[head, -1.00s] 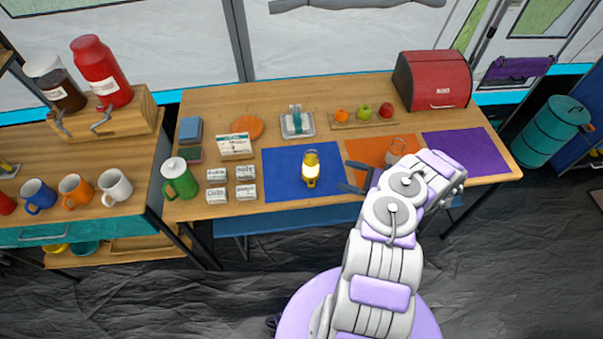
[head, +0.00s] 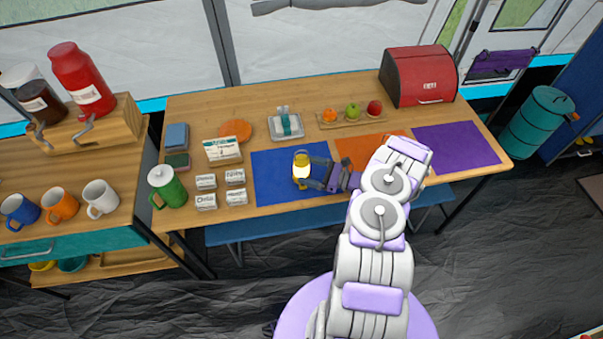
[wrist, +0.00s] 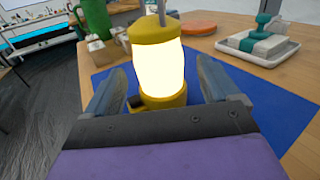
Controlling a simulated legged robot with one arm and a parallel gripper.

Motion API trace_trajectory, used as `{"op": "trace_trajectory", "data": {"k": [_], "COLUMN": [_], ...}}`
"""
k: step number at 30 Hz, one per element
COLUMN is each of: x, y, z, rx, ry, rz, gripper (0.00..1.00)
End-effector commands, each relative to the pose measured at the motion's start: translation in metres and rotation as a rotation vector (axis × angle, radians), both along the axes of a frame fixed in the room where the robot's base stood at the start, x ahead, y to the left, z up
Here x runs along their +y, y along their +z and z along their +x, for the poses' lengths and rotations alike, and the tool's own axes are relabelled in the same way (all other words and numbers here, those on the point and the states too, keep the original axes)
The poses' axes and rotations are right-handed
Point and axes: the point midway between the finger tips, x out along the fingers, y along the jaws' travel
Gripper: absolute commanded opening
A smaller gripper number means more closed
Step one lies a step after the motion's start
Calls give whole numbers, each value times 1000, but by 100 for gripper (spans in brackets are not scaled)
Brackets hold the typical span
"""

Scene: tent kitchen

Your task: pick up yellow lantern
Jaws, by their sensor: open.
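The yellow lantern (head: 301,166) stands upright and glowing on the blue mat (head: 272,188). It also shows large in the wrist view (wrist: 157,62), between the two fingers. My gripper (head: 312,175) reaches in from the right at the lantern's side. In the wrist view my gripper (wrist: 160,88) is open, with one finger on each side of the lantern's lower body. A gap shows between the left finger and the lantern; contact on the right is hard to tell. The lantern's base is partly hidden by the gripper body.
The table (head: 190,100) also holds a green pitcher (head: 168,187), several small boxes (head: 206,182), a butter dish (head: 286,126), a fruit tray (head: 351,122) and a red bread box (head: 420,76). An orange mat (head: 352,147) and a purple mat (head: 455,147) lie to the right.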

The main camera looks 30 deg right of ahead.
Motion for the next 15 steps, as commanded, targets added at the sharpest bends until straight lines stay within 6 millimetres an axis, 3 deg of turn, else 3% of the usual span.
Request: {"op": "trace_trajectory", "data": {"k": [15], "x": [36], "y": [6], "z": [38], "rx": [0], "ry": [0], "rz": [-3], "gripper": [88]}}
